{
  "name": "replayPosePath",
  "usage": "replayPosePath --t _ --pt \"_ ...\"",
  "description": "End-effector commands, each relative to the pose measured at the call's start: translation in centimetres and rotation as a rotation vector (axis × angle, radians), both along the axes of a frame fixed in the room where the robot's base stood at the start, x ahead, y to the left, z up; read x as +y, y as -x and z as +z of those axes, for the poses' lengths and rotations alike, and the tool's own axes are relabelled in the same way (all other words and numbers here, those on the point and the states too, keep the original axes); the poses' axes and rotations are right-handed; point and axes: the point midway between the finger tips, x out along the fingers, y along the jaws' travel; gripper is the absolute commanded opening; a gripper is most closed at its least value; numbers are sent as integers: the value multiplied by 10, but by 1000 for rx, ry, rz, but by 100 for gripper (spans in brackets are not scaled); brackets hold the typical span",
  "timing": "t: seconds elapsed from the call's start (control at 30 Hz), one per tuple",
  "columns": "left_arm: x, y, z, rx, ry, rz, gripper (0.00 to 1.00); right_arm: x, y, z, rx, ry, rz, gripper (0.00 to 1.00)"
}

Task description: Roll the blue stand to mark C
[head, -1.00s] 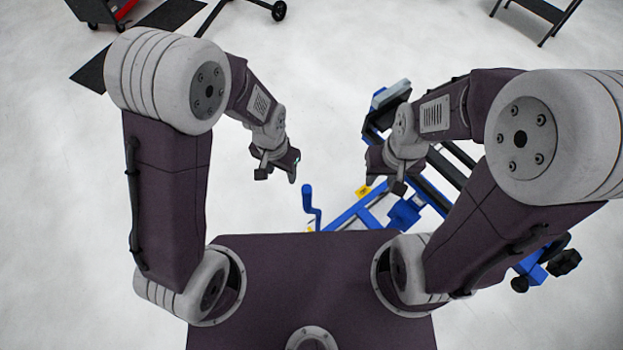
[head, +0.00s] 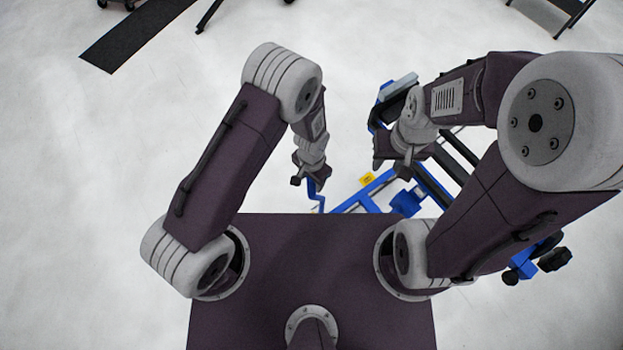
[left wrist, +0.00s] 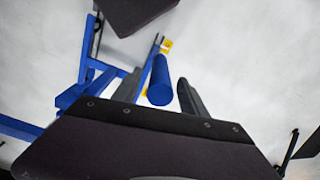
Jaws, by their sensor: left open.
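The blue stand (head: 365,198) is on the floor at the right, partly hidden behind my right arm and my base. A blue upright handle (head: 316,196) is at its left end, partly covered by my left gripper (head: 311,182). In the left wrist view, the handle's rounded end (left wrist: 160,92) lies between the two fingers of my open left gripper (left wrist: 160,95), with a gap visible on the right side. My right gripper (head: 388,165) hangs over the stand's frame; its fingers are too small to judge. No mark C is readable.
A yellow tag (head: 367,179) is by the stand's frame. A dark mat (head: 125,45) lies on the floor at the far left. A black-legged piece (head: 560,15) stands at the top right. The pale floor at left is clear.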

Motion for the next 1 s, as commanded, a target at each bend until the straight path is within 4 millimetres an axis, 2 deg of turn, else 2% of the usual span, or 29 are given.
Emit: replayPosePath --t 0.1,0.3,0.33,0.5,1.0 --pt "0 0 -7 1 -1 0 50 0 0 1 0 0 0 36" --pt "0 0 -7 0 0 0 50 0 0 0 0 0 0 36" --pt "0 0 -7 0 0 0 48 0 0 0 0 0 0 36" --pt "0 0 -7 0 0 0 0 0 0 0 0 0 0 36" --pt "0 0 -7 1 -1 0 0 0 0 1 0 0 0 36"
